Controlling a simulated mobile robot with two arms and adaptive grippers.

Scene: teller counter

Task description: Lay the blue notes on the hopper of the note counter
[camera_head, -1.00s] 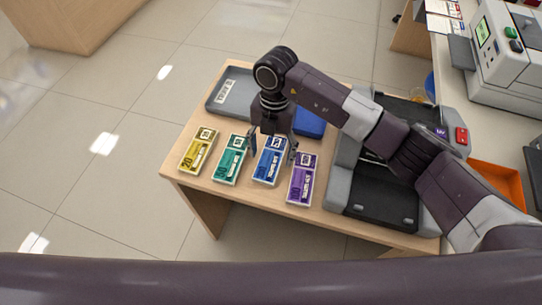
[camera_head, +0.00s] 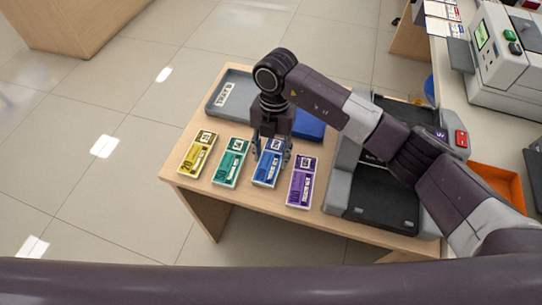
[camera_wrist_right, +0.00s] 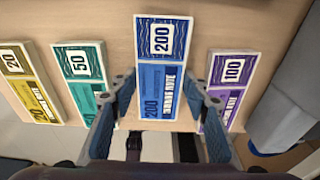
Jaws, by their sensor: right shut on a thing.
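The blue notes (camera_head: 266,173), a bundle marked 200, lie on the wooden table in a row with other bundles. They also show in the right wrist view (camera_wrist_right: 164,60). My right gripper (camera_head: 271,157) is over them from above, one finger on each long side, and is shut on them. They still appear to rest on the table. A grey and black machine (camera_head: 375,207) with a red button, seemingly the note counter, stands at the table's right; my right arm passes over it and hides part of it. My left gripper is not in view.
Yellow (camera_head: 197,154) and green (camera_head: 231,162) bundles lie left of the blue notes, and a purple bundle (camera_head: 301,182) lies close on the right. Behind are a grey tray (camera_head: 232,92) and a blue object (camera_head: 309,124). A white machine (camera_head: 497,58) stands on the right counter.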

